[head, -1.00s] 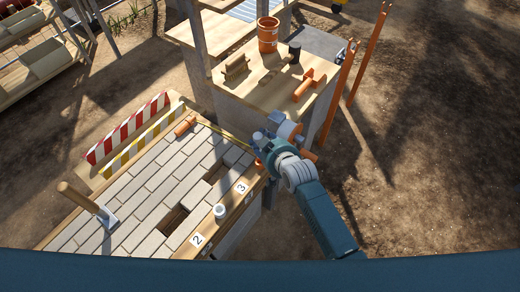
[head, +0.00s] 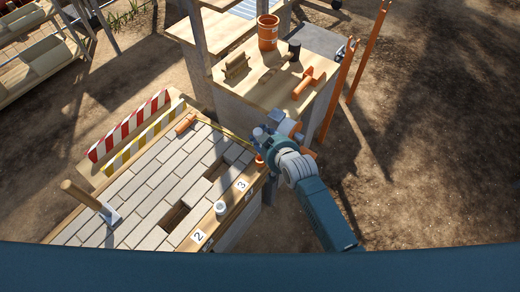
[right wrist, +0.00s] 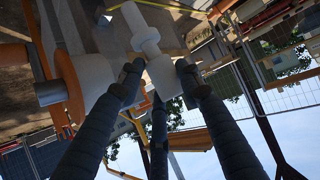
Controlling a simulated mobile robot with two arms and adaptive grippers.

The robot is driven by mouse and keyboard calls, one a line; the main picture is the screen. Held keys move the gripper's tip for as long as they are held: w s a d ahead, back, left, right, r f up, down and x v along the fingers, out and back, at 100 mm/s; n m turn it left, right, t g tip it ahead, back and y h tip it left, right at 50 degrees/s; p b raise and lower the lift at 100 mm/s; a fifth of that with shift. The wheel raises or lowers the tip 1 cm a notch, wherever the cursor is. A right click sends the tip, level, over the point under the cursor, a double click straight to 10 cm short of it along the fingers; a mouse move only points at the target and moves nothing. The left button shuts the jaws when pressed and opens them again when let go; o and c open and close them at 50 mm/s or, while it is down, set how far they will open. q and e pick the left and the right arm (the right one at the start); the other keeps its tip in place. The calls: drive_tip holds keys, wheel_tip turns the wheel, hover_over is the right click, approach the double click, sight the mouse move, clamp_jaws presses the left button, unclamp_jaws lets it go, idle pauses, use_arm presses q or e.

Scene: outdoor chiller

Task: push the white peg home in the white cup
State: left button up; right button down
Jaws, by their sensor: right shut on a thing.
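The white cup (head: 220,208) stands upright on the wooden edge board of the paved table, between the labels 2 and 3. My right gripper (head: 264,146) is up and to the right of it in the head view, apart from it. In the right wrist view the fingers (right wrist: 158,78) are shut on the white peg (right wrist: 145,38), a stepped piece with a thinner neck. In the head view the peg is hard to make out at the gripper. The inside of the cup is too small to read. My left gripper is not in view.
A wooden-handled tool (head: 86,200) stands on the pavers at the left, near striped barriers (head: 130,125). The pavers have open gaps (head: 174,217). Behind is a bench (head: 245,92) with an orange bucket (head: 268,32) and tools. Orange posts (head: 340,90) rise beside it.

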wheel_tip(320, 180, up, 8)
drive_tip(key=p, duration=0.7)
wheel_tip(320, 180, up, 3)
drive_tip(key=shift+f+p, duration=0.15)
drive_tip(key=shift+p, duration=0.7)
drive_tip(key=shift+r, duration=0.9)
